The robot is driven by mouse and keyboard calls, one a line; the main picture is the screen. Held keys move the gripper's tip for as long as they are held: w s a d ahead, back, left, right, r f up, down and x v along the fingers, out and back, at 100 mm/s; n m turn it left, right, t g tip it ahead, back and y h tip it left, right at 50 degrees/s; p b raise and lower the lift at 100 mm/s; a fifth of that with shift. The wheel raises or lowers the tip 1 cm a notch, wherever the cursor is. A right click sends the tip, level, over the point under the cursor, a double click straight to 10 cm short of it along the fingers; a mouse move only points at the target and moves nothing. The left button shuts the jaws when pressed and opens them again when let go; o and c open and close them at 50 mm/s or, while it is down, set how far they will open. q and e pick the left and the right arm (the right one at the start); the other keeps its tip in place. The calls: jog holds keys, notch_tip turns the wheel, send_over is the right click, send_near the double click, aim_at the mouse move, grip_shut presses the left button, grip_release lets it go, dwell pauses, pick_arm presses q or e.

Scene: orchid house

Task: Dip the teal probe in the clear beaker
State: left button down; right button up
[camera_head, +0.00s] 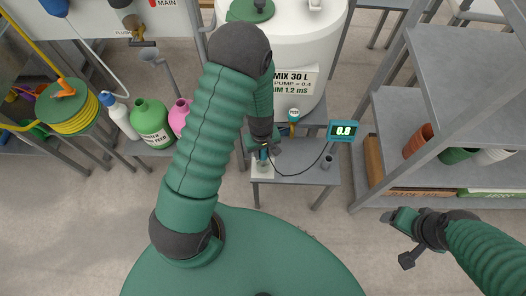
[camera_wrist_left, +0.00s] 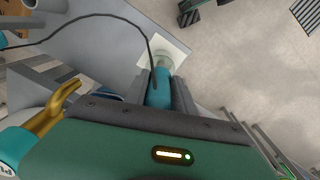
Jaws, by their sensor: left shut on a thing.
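My left gripper (camera_head: 262,150) reaches down over a small grey table (camera_head: 298,176) and is shut on the teal probe (camera_wrist_left: 160,88). The probe's dark cable runs to a teal meter (camera_head: 343,130) reading 0.0. Below the probe in the left wrist view is a pale, see-through shape, apparently the clear beaker (camera_wrist_left: 164,62), on a white square (camera_wrist_left: 179,50). The gripper and probe hide much of it; I cannot tell whether the tip is inside. My right gripper (camera_head: 405,238) is open and empty over the floor, right of the table.
A white mixing tank (camera_head: 290,45) stands behind the table, with a brass tap (camera_wrist_left: 55,108) close beside my left gripper. A grey shelf (camera_head: 405,105) with pots is at right; bottles (camera_head: 150,122) stand at left.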

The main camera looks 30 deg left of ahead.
pick_arm(q)
jog(key=shift+r+p, duration=3)
jog(key=shift+r, duration=0.55)
jog(key=shift+f, duration=0.1)
